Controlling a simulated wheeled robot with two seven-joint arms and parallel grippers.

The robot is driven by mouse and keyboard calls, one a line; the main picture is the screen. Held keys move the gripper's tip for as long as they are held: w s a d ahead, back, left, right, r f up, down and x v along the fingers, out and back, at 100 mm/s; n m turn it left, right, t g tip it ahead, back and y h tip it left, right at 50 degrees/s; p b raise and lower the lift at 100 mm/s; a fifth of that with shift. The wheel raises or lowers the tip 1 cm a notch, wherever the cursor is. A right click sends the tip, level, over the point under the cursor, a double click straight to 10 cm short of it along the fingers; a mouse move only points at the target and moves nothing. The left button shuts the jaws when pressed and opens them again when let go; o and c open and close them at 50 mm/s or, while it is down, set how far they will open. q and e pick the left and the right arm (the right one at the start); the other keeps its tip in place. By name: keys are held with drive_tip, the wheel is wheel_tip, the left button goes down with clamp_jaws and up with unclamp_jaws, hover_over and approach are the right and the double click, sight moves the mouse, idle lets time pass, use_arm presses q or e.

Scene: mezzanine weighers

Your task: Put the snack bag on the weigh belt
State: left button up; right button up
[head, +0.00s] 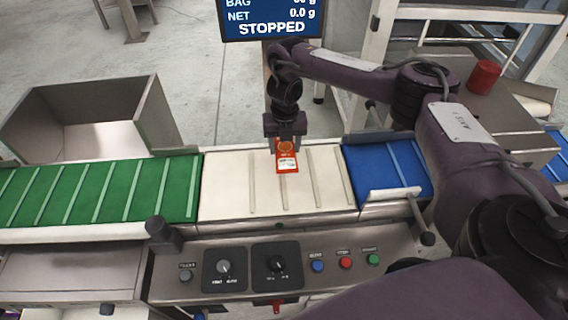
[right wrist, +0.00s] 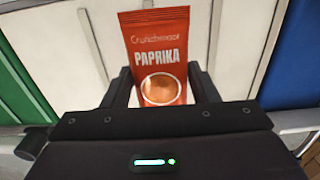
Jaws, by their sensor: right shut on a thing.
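The snack bag (head: 287,161) is orange-red and hangs below my right gripper (head: 285,140) over the white weigh belt (head: 225,190). In the right wrist view the bag (right wrist: 155,50) reads "Crunchmoor Paprika" and stands between the two black fingers of my right gripper (right wrist: 164,92), which is shut on it. The white belt with its raised ribs shows behind it in that view (right wrist: 90,50). I cannot tell whether the bag's lower end touches the belt. My left gripper is not in view.
A green belt (head: 120,190) adjoins on the left and a blue belt (head: 385,165) on the right. A control panel (head: 280,270) with knobs and buttons runs along the front. A metal bin (head: 85,110) stands behind the green belt. A display (head: 270,18) reads "STOPPED", net 0.0 g.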

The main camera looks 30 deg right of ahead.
wheel_tip(320, 180, down, 6)
drive_tip(key=shift+p, duration=0.3)
drive_tip(key=shift+f, duration=0.15)
drive_tip(key=shift+f, duration=0.2)
drive_tip(key=o, duration=1)
drive_tip(key=shift+c, duration=0.2)
